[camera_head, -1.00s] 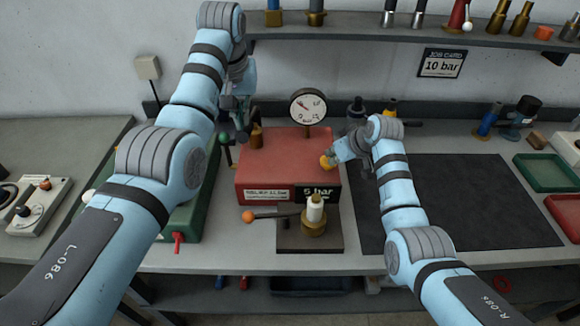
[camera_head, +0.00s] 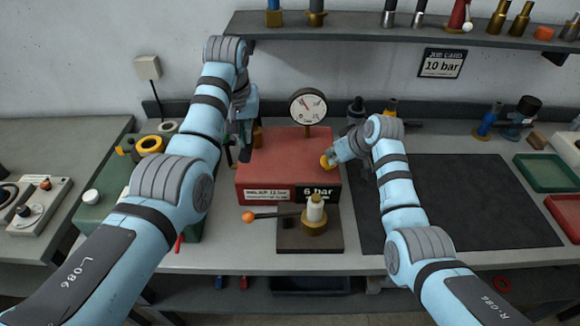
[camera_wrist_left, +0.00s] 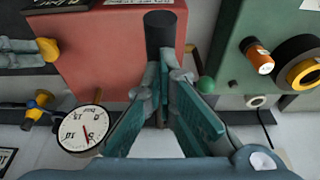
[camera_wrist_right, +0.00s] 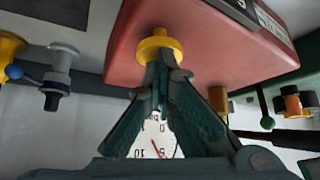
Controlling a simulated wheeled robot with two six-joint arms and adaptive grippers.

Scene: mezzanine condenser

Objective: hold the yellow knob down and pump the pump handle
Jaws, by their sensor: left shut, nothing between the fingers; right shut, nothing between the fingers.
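The yellow knob (camera_head: 325,161) is on the right part of the red box (camera_head: 285,160); it also shows in the right wrist view (camera_wrist_right: 157,43). My right gripper (camera_head: 335,155) is shut with its fingertips against the knob, not around it. My left gripper (camera_head: 245,152) is shut and low at the left part of the red box. The plate on the box reads 6 bar.
A dial gauge (camera_head: 308,106) stands behind the red box. An orange-tipped lever (camera_head: 249,216) and a white-topped fitting (camera_head: 315,208) are in front of it. A job card (camera_head: 443,63) reads 10 bar. The dark mat (camera_head: 470,200) at right is clear.

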